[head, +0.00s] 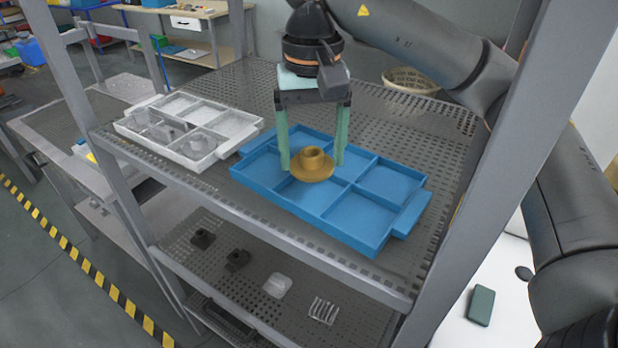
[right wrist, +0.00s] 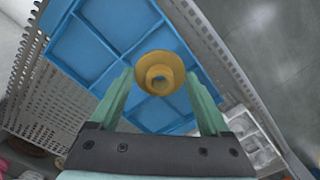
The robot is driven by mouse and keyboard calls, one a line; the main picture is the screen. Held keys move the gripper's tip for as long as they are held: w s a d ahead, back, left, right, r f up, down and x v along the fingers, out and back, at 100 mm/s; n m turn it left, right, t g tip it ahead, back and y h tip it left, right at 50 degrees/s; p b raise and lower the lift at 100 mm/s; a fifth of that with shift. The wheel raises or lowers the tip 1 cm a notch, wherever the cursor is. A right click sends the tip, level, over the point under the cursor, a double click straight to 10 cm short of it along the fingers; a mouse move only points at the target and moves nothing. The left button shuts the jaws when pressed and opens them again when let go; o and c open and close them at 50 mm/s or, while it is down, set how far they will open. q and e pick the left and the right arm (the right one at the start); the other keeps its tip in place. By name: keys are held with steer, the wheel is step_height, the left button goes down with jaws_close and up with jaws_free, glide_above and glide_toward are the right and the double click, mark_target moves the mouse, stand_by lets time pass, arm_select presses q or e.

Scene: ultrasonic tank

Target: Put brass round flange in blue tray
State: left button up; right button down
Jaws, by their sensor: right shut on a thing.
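The brass round flange (head: 313,168) is a wide disc with a raised round collar, collar side up. My right gripper (head: 311,160) points down and is shut on it, one green finger on each side. The flange also shows between the fingertips in the right wrist view (right wrist: 160,62). The blue tray (head: 410,214) lies on the upper perforated shelf and has several compartments. The flange is over the tray's middle dividers; I cannot tell whether it touches them. The tray also shows beyond the fingers in the right wrist view (right wrist: 108,45). My left gripper is not in view.
A white-grey tray (head: 240,128) holding metal parts is left of the blue tray. A basket (head: 410,80) is behind on the shelf. Frame posts (head: 85,85) flank the shelf. The lower shelf (head: 255,262) holds several small parts. The blue tray's compartments look empty.

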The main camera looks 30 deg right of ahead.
mark_target(311, 194)
steer(key=shift+f, duration=2.3)
steer(key=shift+f+b, duration=0.1)
steer(key=shift+b, duration=0.25)
steer(key=shift+c, duration=1.4)
jaws_free()
steer(key=shift+f, duration=0.15)
steer(key=shift+o, duration=0.8)
